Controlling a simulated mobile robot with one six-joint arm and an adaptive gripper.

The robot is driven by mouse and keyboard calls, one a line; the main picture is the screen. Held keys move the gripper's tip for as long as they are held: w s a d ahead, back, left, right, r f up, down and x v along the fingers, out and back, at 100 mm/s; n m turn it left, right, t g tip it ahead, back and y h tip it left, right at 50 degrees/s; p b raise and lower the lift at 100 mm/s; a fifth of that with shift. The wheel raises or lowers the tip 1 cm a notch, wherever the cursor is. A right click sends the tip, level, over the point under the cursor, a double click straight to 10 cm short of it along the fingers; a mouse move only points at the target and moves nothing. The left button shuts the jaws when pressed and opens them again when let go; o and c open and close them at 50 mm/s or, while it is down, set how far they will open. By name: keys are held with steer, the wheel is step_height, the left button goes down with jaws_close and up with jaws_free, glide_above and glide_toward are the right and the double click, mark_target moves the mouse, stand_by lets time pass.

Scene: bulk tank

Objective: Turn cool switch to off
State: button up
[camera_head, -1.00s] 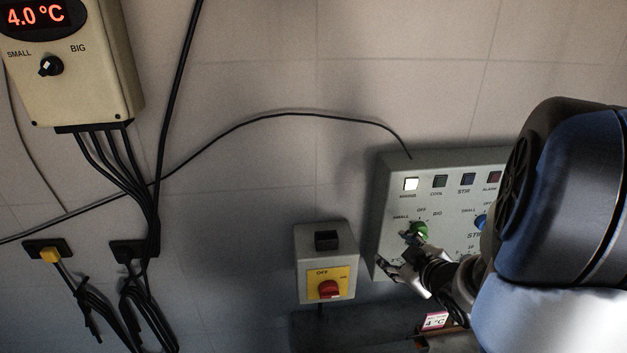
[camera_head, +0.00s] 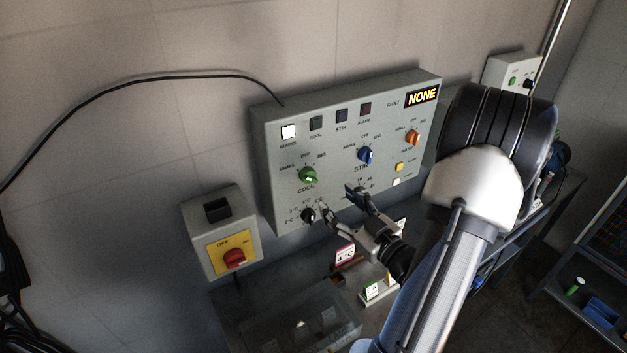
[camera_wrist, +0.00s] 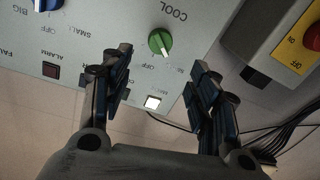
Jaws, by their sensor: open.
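The cool switch is a green round knob (camera_head: 308,175) with a pale pointer mark, at the left of the grey control panel (camera_head: 285,215). SMALL, OFF and BIG are printed around it and COOL below it. It also shows in the wrist view (camera_wrist: 160,43), upside down, with its mark slanting toward the lower right; which word it meets I cannot tell. My gripper (camera_head: 338,198) is open and empty, below and right of the knob in the head view. In the wrist view the knob appears beyond and between my fingertips (camera_wrist: 160,68), apart from both.
A blue stir knob (camera_head: 366,155), an orange knob (camera_head: 412,137) and a black dial (camera_head: 308,215) sit on the same panel. A grey box with a red switch (camera_head: 234,257) is at its lower left. A clear container (camera_head: 300,325) stands below.

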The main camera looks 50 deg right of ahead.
mark_target(314, 179)
steer(key=x, duration=1.1)
steer(key=shift+w+d, duration=0.1)
steer(key=shift+w, duration=0.05)
steer(key=shift+c, duration=0.2)
steer(key=c, duration=1)
steer(key=shift+m, duration=0.4)
steer(key=m+b, duration=0.1)
steer(key=m, duration=0.3)
steer(key=shift+f+m, duration=0.1)
steer(key=shift+m, duration=0.2)
steer(key=shift+d+m+h, duration=0.1)
steer(key=shift+m+h, duration=0.3)
steer(key=shift+m, duration=1.9)
